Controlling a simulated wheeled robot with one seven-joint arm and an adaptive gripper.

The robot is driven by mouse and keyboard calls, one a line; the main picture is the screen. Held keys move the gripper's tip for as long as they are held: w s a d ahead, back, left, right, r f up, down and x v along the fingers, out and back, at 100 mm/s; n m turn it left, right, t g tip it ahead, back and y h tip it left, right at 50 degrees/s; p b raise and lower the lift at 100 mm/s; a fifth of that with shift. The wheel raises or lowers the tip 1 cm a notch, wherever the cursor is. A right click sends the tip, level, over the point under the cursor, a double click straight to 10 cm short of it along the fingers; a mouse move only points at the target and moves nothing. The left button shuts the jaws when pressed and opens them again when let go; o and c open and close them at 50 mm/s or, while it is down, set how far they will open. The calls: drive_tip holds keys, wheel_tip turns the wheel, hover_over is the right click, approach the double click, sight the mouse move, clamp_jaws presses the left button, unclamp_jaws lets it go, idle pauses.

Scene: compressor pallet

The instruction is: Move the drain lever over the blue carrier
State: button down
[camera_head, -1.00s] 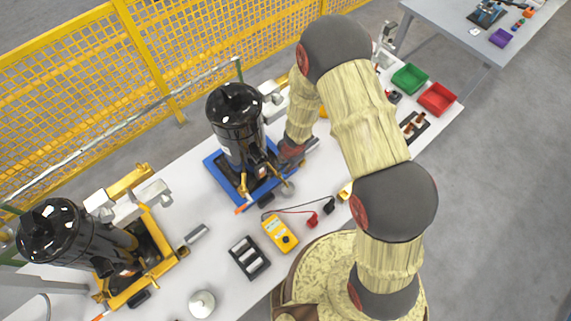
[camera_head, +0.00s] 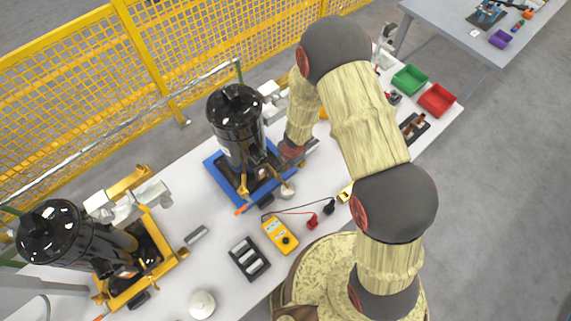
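The blue carrier (camera_head: 214,174) lies on the white bench with a black compressor (camera_head: 236,122) upright on it. A small orange-tipped lever (camera_head: 242,210), which looks like the drain lever, sticks out at the carrier's front corner. My gripper (camera_head: 273,172) is low at the right side of the blue carrier, close to the compressor's base. Its fingers are small and dark against the carrier. I cannot tell whether they are open or touching anything.
A yellow carrier (camera_head: 167,262) with another black compressor (camera_head: 70,236) stands at the left. A yellow multimeter (camera_head: 280,236) with leads, a black tray (camera_head: 237,258) and a white round part (camera_head: 202,305) lie in front. Green (camera_head: 410,79) and red (camera_head: 437,100) bins are right.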

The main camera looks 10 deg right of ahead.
drive_tip(key=shift+s+m, duration=0.1)
drive_tip(key=shift+m, duration=0.3)
drive_tip(key=shift+s+d+m+h+b, duration=0.1)
drive_tip(key=shift+s+m+h+b, duration=0.2)
drive_tip(key=shift+m+b, duration=0.65)
drive_tip(key=shift+s+a+m+h+b, duration=0.15)
drive_tip(key=shift+s+m+b, duration=0.4)
drive_tip(key=shift+m, duration=0.85)
drive_tip(key=shift+s+d+m+h+b, duration=0.15)
drive_tip(key=shift+s+m+h+b, duration=0.1)
drive_tip(key=shift+m+b, duration=0.75)
drive_tip(key=shift+m, duration=0.25)
drive_tip(key=c, duration=1.9)
unclamp_jaws()
wheel_tip(320, 180, up, 12)
drive_tip(key=s, duration=0.2)
drive_tip(key=shift+s, duration=0.2)
